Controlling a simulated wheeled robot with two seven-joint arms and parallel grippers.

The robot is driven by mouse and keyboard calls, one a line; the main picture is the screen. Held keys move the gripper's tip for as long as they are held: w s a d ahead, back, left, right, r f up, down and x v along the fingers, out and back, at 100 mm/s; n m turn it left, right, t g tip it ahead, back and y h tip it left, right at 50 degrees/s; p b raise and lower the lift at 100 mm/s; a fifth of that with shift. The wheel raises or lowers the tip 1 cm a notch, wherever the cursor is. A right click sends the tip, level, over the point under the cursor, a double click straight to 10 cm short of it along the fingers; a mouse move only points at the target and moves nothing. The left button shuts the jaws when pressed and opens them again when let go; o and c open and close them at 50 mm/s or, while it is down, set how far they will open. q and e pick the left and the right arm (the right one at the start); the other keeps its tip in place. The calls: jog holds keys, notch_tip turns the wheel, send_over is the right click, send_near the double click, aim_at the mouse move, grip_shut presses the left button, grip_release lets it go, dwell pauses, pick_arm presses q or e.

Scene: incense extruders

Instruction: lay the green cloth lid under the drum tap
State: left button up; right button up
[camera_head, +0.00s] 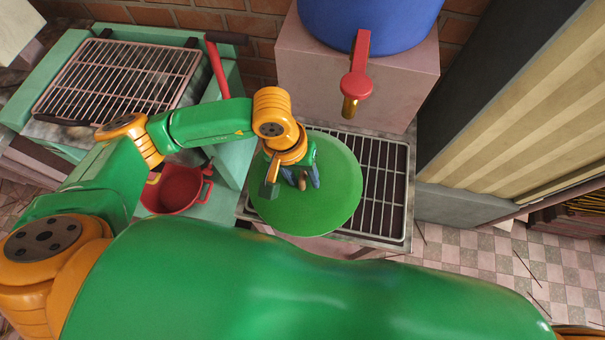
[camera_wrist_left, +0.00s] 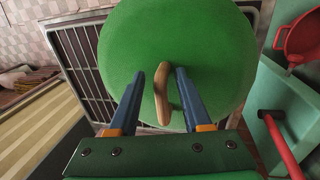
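The green cloth lid (camera_head: 335,195) is a round disc with a wooden handle (camera_wrist_left: 162,96) on top. In the head view it lies over the left and middle of the metal rack, its near edge past the rack's front. My left gripper (camera_head: 301,180) is over the lid. In the wrist view the left gripper (camera_wrist_left: 158,78) has its two blue fingers apart, one on each side of the handle, with gaps showing. The drum tap (camera_head: 355,82), red with a brass spout, hangs behind and right of the lid. My right gripper is out of view.
The blue drum (camera_head: 375,22) stands on a pinkish block (camera_head: 300,75) behind the metal rack (camera_head: 385,190). The rack's right part is bare. A red pot (camera_head: 172,190) and a green grill stand (camera_head: 225,165) are left. A striped panel (camera_head: 530,110) borders the right.

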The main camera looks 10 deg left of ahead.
pick_arm(q)
jog(key=shift+r, duration=0.15)
jog(key=shift+w+r, duration=0.1)
jog(key=shift+r, duration=0.2)
notch_tip(320, 180, up, 11)
jog(key=a+b, duration=0.2)
jog(key=shift+a, duration=0.15)
